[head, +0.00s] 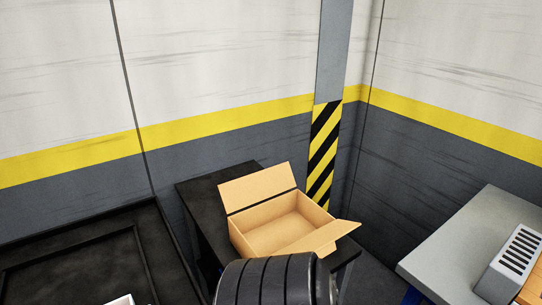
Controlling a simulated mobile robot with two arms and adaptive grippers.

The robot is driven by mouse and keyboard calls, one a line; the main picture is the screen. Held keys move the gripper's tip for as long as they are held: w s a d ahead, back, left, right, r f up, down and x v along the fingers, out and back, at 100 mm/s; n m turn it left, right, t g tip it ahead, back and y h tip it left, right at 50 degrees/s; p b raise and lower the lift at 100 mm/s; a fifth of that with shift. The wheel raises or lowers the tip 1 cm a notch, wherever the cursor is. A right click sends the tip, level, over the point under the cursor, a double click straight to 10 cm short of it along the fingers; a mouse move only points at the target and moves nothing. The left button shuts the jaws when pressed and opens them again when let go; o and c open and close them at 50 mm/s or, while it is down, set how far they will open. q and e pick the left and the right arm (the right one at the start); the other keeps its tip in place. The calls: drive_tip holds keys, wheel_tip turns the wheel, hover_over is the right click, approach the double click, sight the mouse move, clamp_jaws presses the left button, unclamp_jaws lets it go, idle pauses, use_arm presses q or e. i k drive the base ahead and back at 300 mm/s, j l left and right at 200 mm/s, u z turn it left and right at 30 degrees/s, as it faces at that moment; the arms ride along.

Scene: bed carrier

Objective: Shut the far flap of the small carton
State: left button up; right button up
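The small carton (284,222) is a tan box standing open on a dark table (212,195) near the corner of the room. Its far flap (257,187) stands up and leans back from the rear rim. A flap on the right side (342,230) sticks outward. A small tab shows at the near rim, and the rest of the near side is partly hidden by a black ribbed part of mine at the bottom of the view. The inside of the carton that shows looks empty. Neither of my grippers is in view.
A grey table (453,240) at the right carries a grey slotted box (511,258) and an orange-brown item (533,283). A black framed surface (85,262) lies at the left. A striped yellow-black post (323,150) stands behind the carton.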

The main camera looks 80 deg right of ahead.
sight(239, 193)
drive_tip(key=z, duration=2.1)
